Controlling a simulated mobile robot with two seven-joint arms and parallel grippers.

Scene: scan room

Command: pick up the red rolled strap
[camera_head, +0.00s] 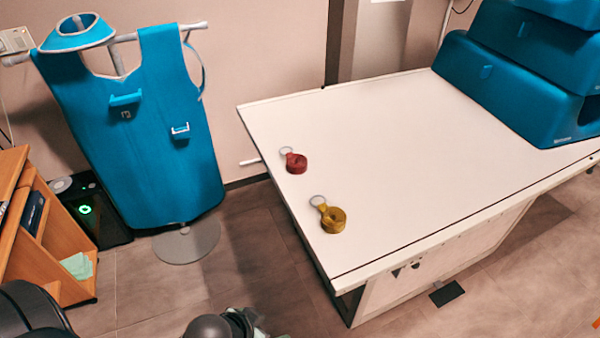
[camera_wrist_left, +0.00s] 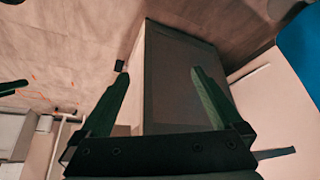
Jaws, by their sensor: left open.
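The red rolled strap (camera_head: 297,164) lies on the white table (camera_head: 400,150), near its left edge, with a metal ring at its upper left. A yellow rolled strap (camera_head: 334,220) with a similar ring lies nearer the front left corner. My left gripper (camera_wrist_left: 160,73) shows in the left wrist view with its two fingers spread and nothing between them. Neither strap shows in that view. In the head view only dark parts of my body appear along the bottom edge, well away from the straps. My right gripper is not seen.
Blue foam blocks (camera_head: 510,85) are stacked at the table's back right. A blue apron (camera_head: 135,130) hangs on a stand left of the table. A wooden shelf unit (camera_head: 40,245) and a dark box (camera_head: 97,220) stand far left. The table around the straps is clear.

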